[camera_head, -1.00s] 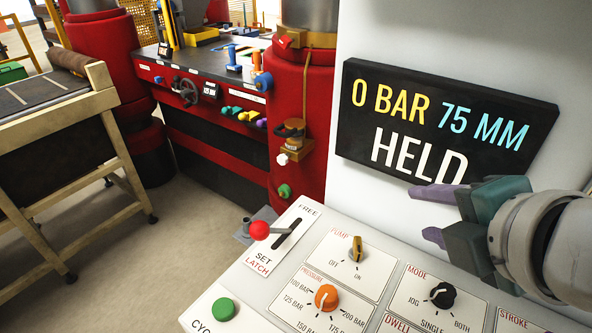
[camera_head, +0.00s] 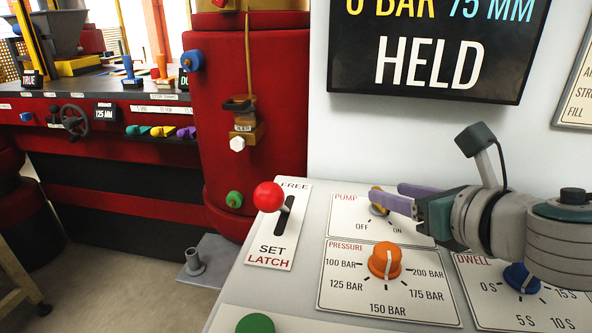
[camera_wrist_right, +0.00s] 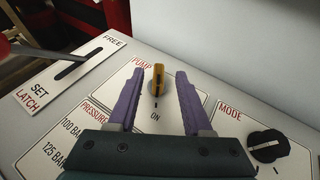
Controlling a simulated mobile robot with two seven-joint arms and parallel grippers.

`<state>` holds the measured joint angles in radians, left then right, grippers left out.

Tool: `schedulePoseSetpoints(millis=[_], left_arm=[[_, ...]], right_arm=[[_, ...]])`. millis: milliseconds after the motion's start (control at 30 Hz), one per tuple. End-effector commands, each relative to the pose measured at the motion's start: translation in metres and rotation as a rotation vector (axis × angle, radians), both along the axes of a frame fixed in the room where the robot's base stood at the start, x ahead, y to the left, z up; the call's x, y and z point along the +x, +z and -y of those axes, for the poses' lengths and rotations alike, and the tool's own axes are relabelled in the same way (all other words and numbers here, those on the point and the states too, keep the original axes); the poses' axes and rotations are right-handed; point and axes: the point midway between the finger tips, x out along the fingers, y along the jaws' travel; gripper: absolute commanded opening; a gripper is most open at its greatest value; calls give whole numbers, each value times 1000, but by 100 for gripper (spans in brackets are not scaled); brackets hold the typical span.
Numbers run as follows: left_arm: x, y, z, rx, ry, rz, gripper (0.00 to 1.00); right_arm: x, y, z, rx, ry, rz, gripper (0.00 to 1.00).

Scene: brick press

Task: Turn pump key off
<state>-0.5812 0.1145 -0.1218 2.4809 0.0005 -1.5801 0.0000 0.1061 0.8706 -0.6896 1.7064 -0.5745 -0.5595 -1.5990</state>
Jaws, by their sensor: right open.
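The yellow pump key (camera_head: 378,202) stands on the white PUMP plate (camera_head: 345,213), with OFF and ON printed below it. My right gripper (camera_head: 388,194) comes in from the right with its purple fingers at the key, partly covering it in the head view. In the right wrist view the key (camera_wrist_right: 157,80) stands between the two spread fingers, with a gap on each side. Its grip lies roughly in line with the ON mark in that view; the OFF label is hidden there. My left gripper is not in view.
The orange pressure knob (camera_head: 384,262) is just in front of the pump plate. A red-balled latch lever (camera_head: 268,197) stands to the left, and a blue dwell knob (camera_head: 521,277) to the right. A black display (camera_head: 430,60) reading HELD hangs on the wall behind.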

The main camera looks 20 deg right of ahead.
Motion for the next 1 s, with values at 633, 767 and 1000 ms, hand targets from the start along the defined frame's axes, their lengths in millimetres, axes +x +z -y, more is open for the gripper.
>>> schedulePoseSetpoints(millis=[633,767,1000], left_arm=[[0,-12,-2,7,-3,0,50],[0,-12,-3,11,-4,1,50],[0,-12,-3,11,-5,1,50]], right_arm=[[46,-19,1,2,-1,-1,50],[46,-19,1,2,-1,0,42],[46,-19,1,2,-1,0,15]])
